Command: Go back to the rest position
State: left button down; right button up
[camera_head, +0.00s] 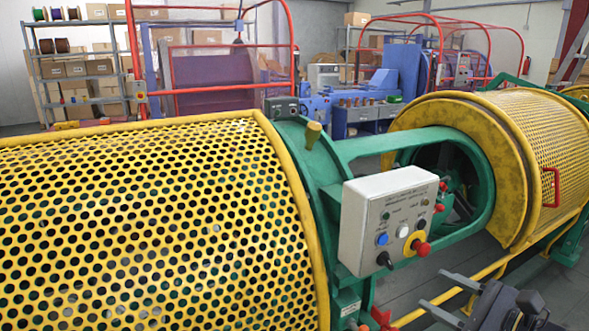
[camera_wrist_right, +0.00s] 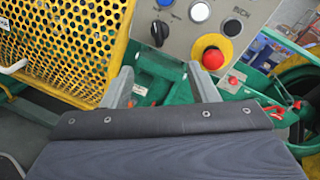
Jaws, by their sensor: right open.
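My right gripper (camera_head: 431,289) is at the lower right of the head view, its two grey fingers apart and pointing left. It is empty, in front of the green machine frame and below the light grey control box (camera_head: 388,222). In the right wrist view the open fingers (camera_wrist_right: 160,74) point up towards the control box, with nothing between them. The box carries a red emergency button (camera_wrist_right: 213,58) on a yellow ring, plus blue, white and black controls. I cannot tell the exact gap between fingers and box. My left gripper is not in view.
A large yellow perforated guard (camera_head: 150,225) fills the left. Another yellow guard (camera_head: 540,130) with a red handle (camera_head: 550,187) stands at the right. A yellow rail (camera_head: 450,293) runs close to my right gripper. Shelves with boxes (camera_head: 75,70) stand at the back left.

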jog(key=s+a+f+n+g, duration=0.5)
jog(key=s+a+n+g, duration=0.2)
jog(key=s+a+n, duration=0.5)
jog(key=s+d+f+n+g+h, duration=0.1)
jog(key=s+d+f+n+h, duration=0.3)
jog(key=n, duration=0.6)
notch_tip(320, 180, up, 11)
jog(key=s+a+h+p, duration=0.1)
jog(key=p, duration=1.1)
jog(key=shift+s+n, duration=0.15)
jog(key=shift+n, duration=0.25)
jog(key=shift+a, duration=0.1)
